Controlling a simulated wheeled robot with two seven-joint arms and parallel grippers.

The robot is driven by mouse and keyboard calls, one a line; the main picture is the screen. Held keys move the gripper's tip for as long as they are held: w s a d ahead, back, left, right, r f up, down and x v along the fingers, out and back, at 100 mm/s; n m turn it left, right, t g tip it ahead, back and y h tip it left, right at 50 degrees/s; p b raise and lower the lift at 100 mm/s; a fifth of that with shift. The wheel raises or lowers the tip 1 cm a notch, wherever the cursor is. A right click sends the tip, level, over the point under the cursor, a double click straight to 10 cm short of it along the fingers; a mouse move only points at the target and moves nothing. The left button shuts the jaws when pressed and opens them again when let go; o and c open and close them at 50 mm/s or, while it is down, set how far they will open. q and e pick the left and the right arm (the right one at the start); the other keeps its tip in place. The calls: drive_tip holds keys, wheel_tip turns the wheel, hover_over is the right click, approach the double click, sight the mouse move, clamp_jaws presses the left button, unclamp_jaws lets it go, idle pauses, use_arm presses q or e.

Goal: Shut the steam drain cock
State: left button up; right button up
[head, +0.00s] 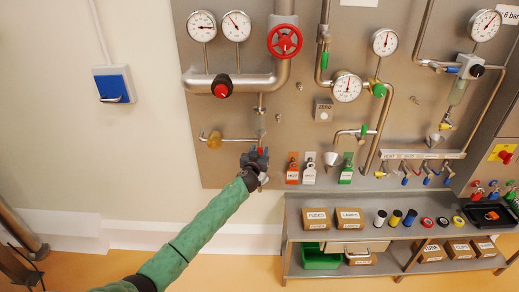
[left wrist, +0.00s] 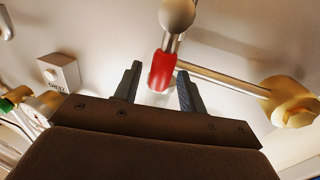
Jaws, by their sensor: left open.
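The drain cock's red-sleeved lever (left wrist: 162,70) shows in the left wrist view, on a metal stem with a rounded metal end. A thin pipe runs from beside it to a brass fitting (left wrist: 291,101). My left gripper (left wrist: 158,88) is open, with one finger on each side of the red sleeve. Gaps show beside the sleeve, so it is not gripped. In the head view my left gripper (head: 257,157) is at the panel, below the thin drain pipe (head: 238,139), and mostly hides the lever. The brass fitting (head: 214,140) is to its left. My right gripper is not in view.
A red handwheel (head: 284,40) and a black-and-red knob (head: 221,86) are above. Orange, white and green tagged parts hang just right of my gripper, the orange one (head: 292,168) nearest. A shelf (head: 380,230) with boxes is below right.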

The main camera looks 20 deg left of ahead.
use_arm(q)
drive_tip(key=shift+w, duration=0.3)
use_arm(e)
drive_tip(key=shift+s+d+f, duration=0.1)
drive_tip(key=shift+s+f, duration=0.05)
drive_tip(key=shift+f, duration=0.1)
use_arm(q)
drive_tip(key=shift+c, duration=0.2)
clamp_jaws()
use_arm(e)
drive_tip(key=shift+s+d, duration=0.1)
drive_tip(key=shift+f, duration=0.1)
